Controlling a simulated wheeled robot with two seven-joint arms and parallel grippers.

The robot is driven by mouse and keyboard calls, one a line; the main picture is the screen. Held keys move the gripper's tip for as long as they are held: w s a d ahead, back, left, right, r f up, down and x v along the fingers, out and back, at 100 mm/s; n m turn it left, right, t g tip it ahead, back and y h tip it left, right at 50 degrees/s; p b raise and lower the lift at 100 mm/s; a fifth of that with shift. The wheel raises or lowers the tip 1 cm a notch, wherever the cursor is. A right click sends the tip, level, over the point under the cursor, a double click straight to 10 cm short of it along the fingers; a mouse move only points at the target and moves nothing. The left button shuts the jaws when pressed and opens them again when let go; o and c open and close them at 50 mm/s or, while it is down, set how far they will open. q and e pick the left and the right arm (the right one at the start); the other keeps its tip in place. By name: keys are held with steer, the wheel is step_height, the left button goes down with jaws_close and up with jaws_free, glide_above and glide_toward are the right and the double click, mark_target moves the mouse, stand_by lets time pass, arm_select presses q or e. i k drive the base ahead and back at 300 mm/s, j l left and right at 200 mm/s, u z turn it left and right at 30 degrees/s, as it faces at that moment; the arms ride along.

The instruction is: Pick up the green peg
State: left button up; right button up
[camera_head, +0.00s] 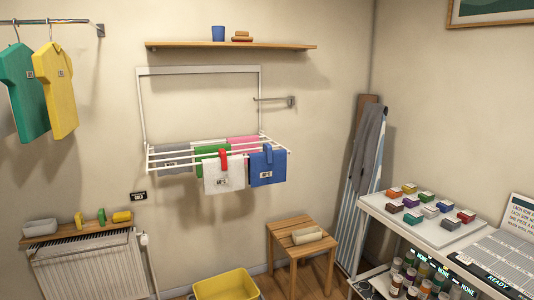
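A small upright green piece, which looks like the green peg (101,215), stands on the wooden shelf (65,235) above the radiator at the lower left. An upright yellow piece (78,218) stands to its left and a yellow block (122,217) lies close to its right. A red peg (223,159) sits on a white cloth and a blue peg (267,153) on a blue cloth, both on the wall drying rack. Neither of my grippers is in view.
The radiator (90,268) is below. A yellow tub (227,286) and a wooden stool (303,250) stand on the floor. A white cart (430,232) with several coloured blocks is at right.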

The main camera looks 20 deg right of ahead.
mark_target(102, 215)
steer(key=i+u, duration=0.2)
steer(key=u, duration=0.2)
steer(key=i+j+u, duration=0.1)
steer(key=u, duration=0.3)
steer(key=i+l+u, duration=0.1)
steer(key=i+u, duration=0.3)
steer(key=i+l+u, duration=0.45)
steer(key=i+l, duration=1.1)
steer(key=l, duration=0.5)
steer(key=i+l, duration=0.15)
steer(key=l, duration=0.15)
